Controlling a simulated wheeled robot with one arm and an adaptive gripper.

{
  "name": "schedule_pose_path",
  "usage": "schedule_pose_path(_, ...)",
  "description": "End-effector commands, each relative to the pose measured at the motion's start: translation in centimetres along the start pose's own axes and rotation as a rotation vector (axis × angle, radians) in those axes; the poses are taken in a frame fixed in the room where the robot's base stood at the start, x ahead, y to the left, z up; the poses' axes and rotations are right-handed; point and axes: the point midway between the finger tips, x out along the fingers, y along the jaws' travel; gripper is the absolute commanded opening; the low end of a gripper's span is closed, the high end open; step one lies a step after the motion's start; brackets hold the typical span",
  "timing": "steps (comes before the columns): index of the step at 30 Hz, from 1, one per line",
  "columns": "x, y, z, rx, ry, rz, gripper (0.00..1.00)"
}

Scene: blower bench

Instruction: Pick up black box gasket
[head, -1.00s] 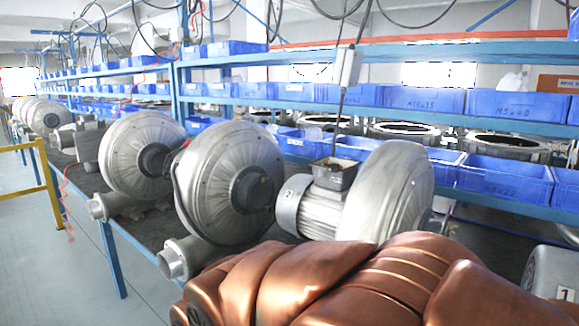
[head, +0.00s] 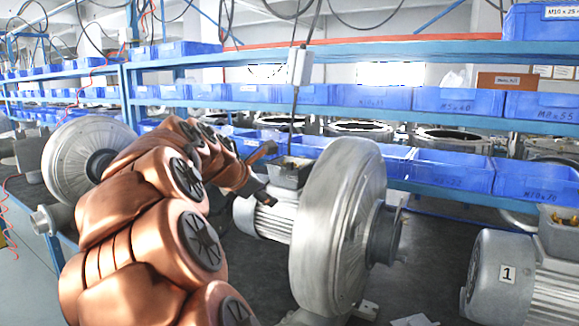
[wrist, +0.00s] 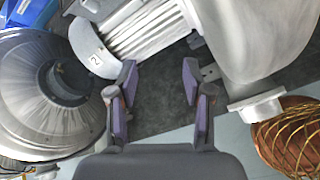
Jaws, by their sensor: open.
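I cannot clearly make out the black box gasket in either view. A grey open terminal box (head: 289,171) sits on top of a finned silver blower motor (head: 262,218) in the head view; what is inside it is too small to tell. My gripper (head: 269,174) is beside this box, partly in front of it. In the wrist view my gripper (wrist: 160,95) is open, with nothing between its dark, purple-padded fingers. Beyond the fingers lie the dark bench top (wrist: 160,80) and the finned motor (wrist: 150,28) labelled 2.
A large blower housing (head: 335,225) stands just right of my gripper, another blower (head: 80,160) at left. A motor labelled 1 (head: 500,275) is at right. Blue bins (head: 450,172) line the shelves behind. Dark bench top (head: 430,265) is partly clear between the right blower and motor 1.

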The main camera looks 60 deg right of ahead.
Motion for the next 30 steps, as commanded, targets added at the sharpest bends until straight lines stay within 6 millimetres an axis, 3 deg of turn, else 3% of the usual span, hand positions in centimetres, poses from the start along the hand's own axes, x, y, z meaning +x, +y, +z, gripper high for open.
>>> schedule_pose_path(3,2.0,2.9,3.1,-0.196,-0.101,0.023,0.50)
schedule_pose_path(10,3.8,6.6,6.2,-0.471,-0.220,0.042,0.50)
schedule_pose_path(30,8.5,8.1,8.2,-0.543,-0.246,0.038,0.50)
